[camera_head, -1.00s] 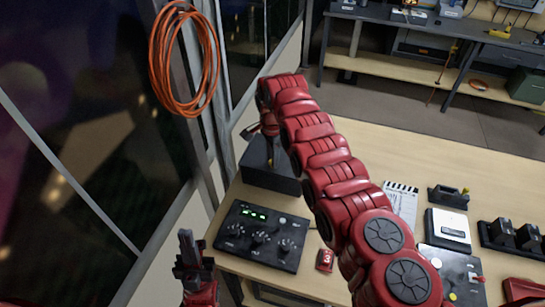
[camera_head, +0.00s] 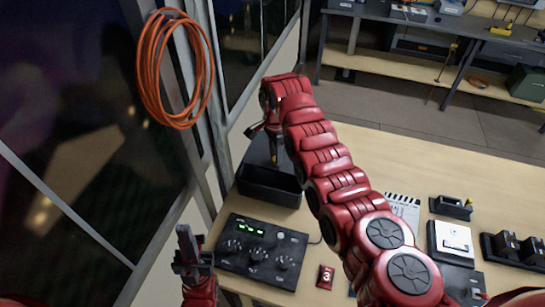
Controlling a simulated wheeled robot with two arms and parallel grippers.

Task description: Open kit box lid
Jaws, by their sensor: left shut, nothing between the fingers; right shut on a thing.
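The kit box (camera_head: 268,193) is a dark box at the far left of the wooden desk, behind the black control panel. Its dark lid (camera_head: 258,152) appears tilted up at the back, with the dark inside showing in front of it. My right arm arches over the desk, and its gripper (camera_head: 274,157) points down at the lid, shut on it; the arm and shadow partly hide the contact. My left gripper (camera_head: 190,250) is shut and empty, upright left of the control panel, apart from the box.
The control panel (camera_head: 262,250) with knobs and green lights sits in front of the box. A red block marked 3 (camera_head: 325,277) lies beside it. A notepad (camera_head: 403,210) and several devices stand to the right. An orange cable coil (camera_head: 175,70) hangs at the left.

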